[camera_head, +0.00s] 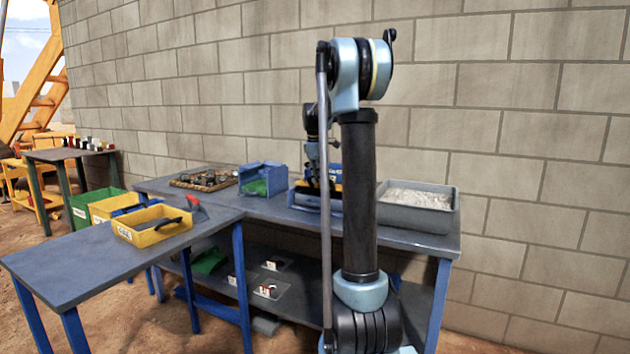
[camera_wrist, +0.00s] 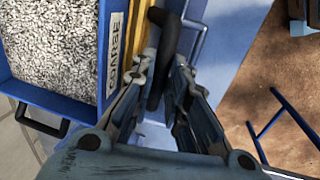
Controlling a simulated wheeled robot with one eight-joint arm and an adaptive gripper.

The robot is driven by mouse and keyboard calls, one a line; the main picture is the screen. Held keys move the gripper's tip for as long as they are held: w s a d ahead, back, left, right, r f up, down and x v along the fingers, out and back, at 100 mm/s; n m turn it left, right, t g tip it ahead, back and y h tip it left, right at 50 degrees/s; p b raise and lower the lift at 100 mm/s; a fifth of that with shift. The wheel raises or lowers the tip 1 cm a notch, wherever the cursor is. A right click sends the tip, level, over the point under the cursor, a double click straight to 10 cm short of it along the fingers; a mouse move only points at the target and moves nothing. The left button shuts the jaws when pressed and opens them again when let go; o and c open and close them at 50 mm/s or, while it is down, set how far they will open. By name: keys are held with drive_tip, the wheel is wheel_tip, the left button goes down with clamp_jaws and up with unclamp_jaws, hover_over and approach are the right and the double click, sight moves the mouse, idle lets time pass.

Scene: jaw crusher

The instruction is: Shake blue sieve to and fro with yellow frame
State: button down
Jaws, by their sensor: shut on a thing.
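In the wrist view, a blue sieve (camera_wrist: 50,97) full of pale grains stands at the left, with a white COARSE label (camera_wrist: 116,45) on its side. A yellow strip (camera_wrist: 132,30), seemingly the yellow frame, runs beside that side. My gripper (camera_wrist: 163,75) is shut on a black handle (camera_wrist: 162,50) just right of the strip. Whether the handle belongs to the sieve or the frame is unclear. In the head view, blue and yellow parts (camera_head: 332,185) show on the table, mostly hidden behind my arm.
In the head view, a grey bin (camera_head: 450,212) of pale grains stands right on the table (camera_head: 228,215). A yellow tray (camera_head: 150,237) with a black handle and a blue box (camera_head: 283,178) stand to the left. A block wall (camera_head: 530,130) is close behind.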

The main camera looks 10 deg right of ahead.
drive_tip(key=c, duration=1.6)
unclamp_jaws()
drive_tip(key=shift+o, duration=0.2)
wheel_tip(320, 180, up, 12)
drive_tip(key=s+a, duration=0.1)
drive_tip(key=shift+s+a+f, duration=0.15)
drive_tip(key=shift+s+a, duration=0.05)
drive_tip(key=shift+s, duration=0.15)
